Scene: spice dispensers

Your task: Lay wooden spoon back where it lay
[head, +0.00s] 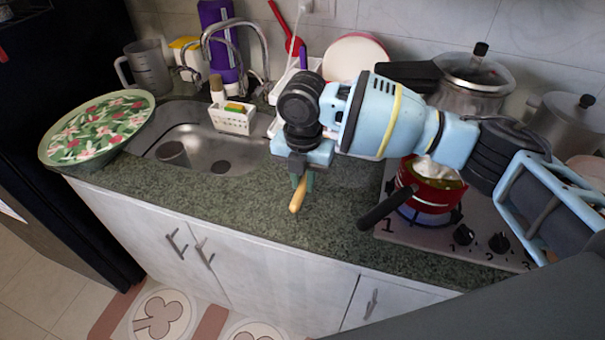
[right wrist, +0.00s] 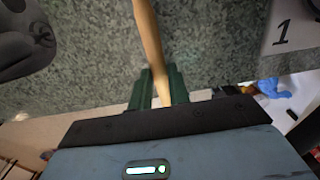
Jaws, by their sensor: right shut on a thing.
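The wooden spoon (head: 298,196) is held in my right gripper (head: 301,180), over the green speckled counter between the sink and the stove. In the head view only a short light-brown piece of it shows below the fingers. In the right wrist view the spoon (right wrist: 150,45) runs up from between the two green fingers of the right gripper (right wrist: 158,88), which are shut on it. Its far end is out of that frame. I cannot tell whether the spoon touches the counter (head: 330,225). My left gripper is not in view.
A red pan (head: 432,185) stands on the stove (head: 480,225), its black handle reaching left over the counter. The sink (head: 215,145) and a floral tray (head: 97,127) are to the left. A dish rack with plates (head: 355,55) stands behind my right arm. The counter's front strip is clear.

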